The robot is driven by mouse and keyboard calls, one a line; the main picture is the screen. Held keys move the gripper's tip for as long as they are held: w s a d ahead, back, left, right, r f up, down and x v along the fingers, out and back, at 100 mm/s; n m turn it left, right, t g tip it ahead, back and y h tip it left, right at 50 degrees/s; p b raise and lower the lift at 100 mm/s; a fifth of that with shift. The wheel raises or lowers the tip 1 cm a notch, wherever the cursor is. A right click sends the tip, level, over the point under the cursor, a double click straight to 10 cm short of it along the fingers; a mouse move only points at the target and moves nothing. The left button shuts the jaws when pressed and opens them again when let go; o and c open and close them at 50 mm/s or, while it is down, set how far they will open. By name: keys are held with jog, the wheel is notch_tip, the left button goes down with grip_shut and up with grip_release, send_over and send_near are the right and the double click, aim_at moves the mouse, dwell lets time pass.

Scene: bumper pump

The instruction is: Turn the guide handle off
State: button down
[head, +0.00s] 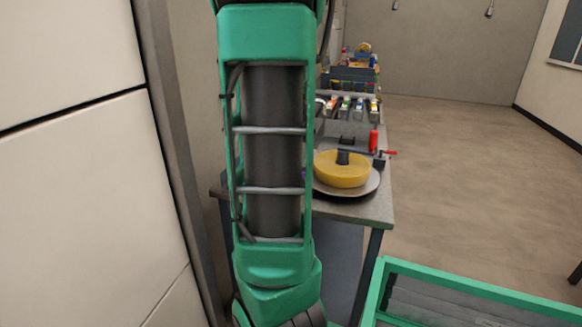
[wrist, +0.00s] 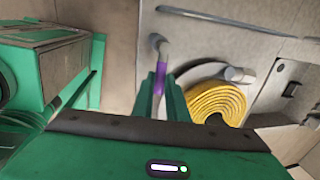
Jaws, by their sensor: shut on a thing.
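In the wrist view, a purple handle (wrist: 162,78) on a grey shaft end stands out from the grey worktop; it appears to be the guide handle. My gripper (wrist: 160,82) has its two green fingers on either side of the purple handle, shut on it. The handle's lower part is hidden between the fingers. In the head view only a sliver of purple (head: 304,173) shows beside my arm, and the gripper is hidden behind the arm.
The worktop (head: 377,209) carries a yellow ring (head: 343,174) on a grey round plate (head: 372,185), close right of the handle. A red upright part (head: 374,141) and other fixtures stand behind. A green-framed structure (head: 480,285) is at front right. Open floor lies right; a wall is left.

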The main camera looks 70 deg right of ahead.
jog(key=shift+w+r, duration=0.15)
jog(key=shift+w, duration=0.3)
jog(key=c, duration=1.7)
grip_release()
jog(key=shift+c, duration=0.2)
jog(key=shift+s, duration=0.2)
notch_tip(320, 180, up, 10)
jog(key=a, duration=0.2)
jog(key=shift+a+r, duration=0.15)
jog(key=shift+r, duration=0.05)
jog(key=shift+s, duration=0.1)
